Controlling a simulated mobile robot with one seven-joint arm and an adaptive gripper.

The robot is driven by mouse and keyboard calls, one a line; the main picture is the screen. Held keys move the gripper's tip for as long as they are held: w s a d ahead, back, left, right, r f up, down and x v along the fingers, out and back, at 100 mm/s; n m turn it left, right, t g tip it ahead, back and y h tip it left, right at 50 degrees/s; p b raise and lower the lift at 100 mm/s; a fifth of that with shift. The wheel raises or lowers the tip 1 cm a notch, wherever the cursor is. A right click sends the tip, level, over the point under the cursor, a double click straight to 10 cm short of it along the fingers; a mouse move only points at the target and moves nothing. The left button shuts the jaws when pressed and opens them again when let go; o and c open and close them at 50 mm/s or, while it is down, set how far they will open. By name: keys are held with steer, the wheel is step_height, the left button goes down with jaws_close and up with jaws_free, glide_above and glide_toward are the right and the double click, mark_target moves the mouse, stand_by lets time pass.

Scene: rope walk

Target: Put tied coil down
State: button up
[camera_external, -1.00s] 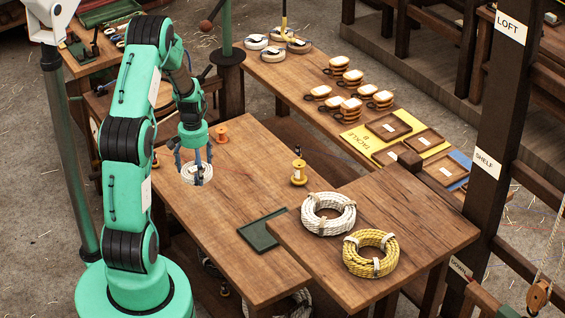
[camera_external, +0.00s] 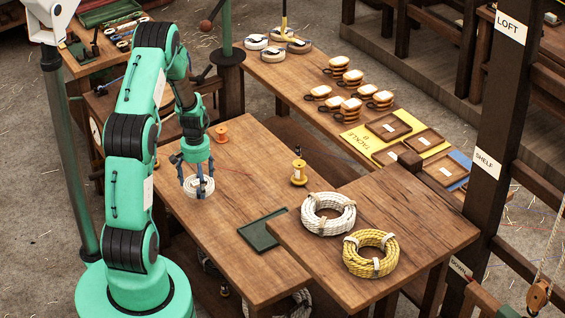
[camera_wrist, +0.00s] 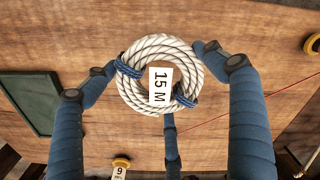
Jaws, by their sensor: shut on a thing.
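The tied coil (camera_external: 207,190) is a small ring of white rope. In the wrist view the coil (camera_wrist: 133,60) has two dark blue ties and a white tag (camera_wrist: 160,86) reading "15 M". My gripper (camera_external: 197,181) points down over the left part of the wooden table and is shut on the coil. In the wrist view the blue fingers of my gripper (camera_wrist: 160,80) reach around the coil's outside, one at each upper side and one below. I cannot tell whether the coil touches the tabletop or hangs just above it.
A dark green tray (camera_external: 262,230) lies near the table's front edge. An orange spool (camera_external: 222,134) and a yellow spool (camera_external: 299,173) stand on the table. A white coil (camera_external: 328,214) and a yellow coil (camera_external: 371,254) lie to the right. The tabletop between is bare.

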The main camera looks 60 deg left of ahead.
steer(key=w+a, duration=0.3)
steer(key=w+a+f+b, duration=0.1)
steer(key=w+a, duration=0.6)
steer(key=shift+w+a+f, duration=0.25)
steer(key=shift+w+a, duration=0.1)
steer(key=shift+a, duration=0.05)
steer(key=shift+f, duration=0.1)
steer(key=shift+f+b, duration=0.55)
steer(key=shift+f, duration=1.05)
steer(key=shift+f, duration=0.2)
steer(key=o, duration=1.5)
steer(key=shift+c, duration=0.2)
steer(key=shift+r, duration=0.15)
step_height(320, 180, up, 12)
steer(key=p, duration=0.1)
steer(key=shift+p, duration=0.3)
